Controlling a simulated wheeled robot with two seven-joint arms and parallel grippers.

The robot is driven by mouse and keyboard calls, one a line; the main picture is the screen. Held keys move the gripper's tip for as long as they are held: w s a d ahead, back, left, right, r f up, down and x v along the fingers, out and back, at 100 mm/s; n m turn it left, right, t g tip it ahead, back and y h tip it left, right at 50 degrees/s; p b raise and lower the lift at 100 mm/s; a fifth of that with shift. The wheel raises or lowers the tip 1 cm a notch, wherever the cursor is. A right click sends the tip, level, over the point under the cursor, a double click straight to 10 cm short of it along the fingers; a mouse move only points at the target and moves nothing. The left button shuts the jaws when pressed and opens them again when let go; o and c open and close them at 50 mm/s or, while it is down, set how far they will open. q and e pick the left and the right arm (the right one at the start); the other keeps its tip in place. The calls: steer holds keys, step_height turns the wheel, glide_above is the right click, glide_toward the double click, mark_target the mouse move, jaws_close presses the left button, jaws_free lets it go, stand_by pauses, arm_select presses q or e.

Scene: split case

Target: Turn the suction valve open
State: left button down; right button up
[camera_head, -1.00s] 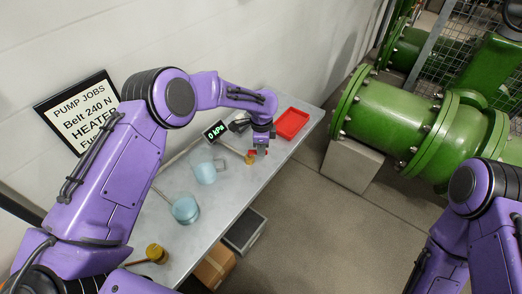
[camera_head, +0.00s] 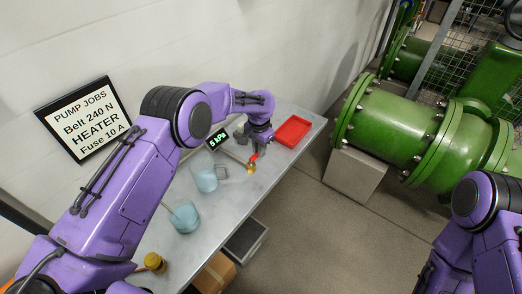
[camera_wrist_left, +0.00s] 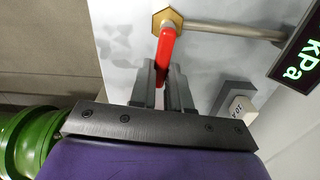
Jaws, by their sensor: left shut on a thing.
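The suction valve has a brass body (camera_head: 250,169) and a red lever (camera_head: 254,157) on the grey bench. In the left wrist view the red lever (camera_wrist_left: 166,52) points from the brass hex body (camera_wrist_left: 168,20) toward my gripper. My left gripper (camera_wrist_left: 162,78) is shut on the lever's end, one finger on each side. In the head view my left gripper (camera_head: 256,146) is partly hidden by its own wrist. A small display (camera_head: 217,139) behind the valve reads 5 kPa. My right arm shows at the right edge, but its gripper is out of frame.
A red tray (camera_head: 292,131) sits at the bench's far end. Blue-tinted clear vessels (camera_head: 204,178) (camera_head: 184,217) and a brass fitting (camera_head: 154,262) stand along the bench. A pipe (camera_wrist_left: 232,31) joins the valve. A sign (camera_head: 88,119) leans on the wall.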

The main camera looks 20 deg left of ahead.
arm_select(q)
steer(key=shift+s+a+f+n, duration=0.15)
steer(key=shift+a+f+n, duration=0.1)
steer(key=shift+n, duration=0.25)
steer(key=c, duration=1.1)
jaws_free()
steer(key=shift+r, duration=0.1)
step_height(320, 180, up, 11)
steer(key=shift+f+b, duration=0.2)
steer(key=shift+b, duration=1)
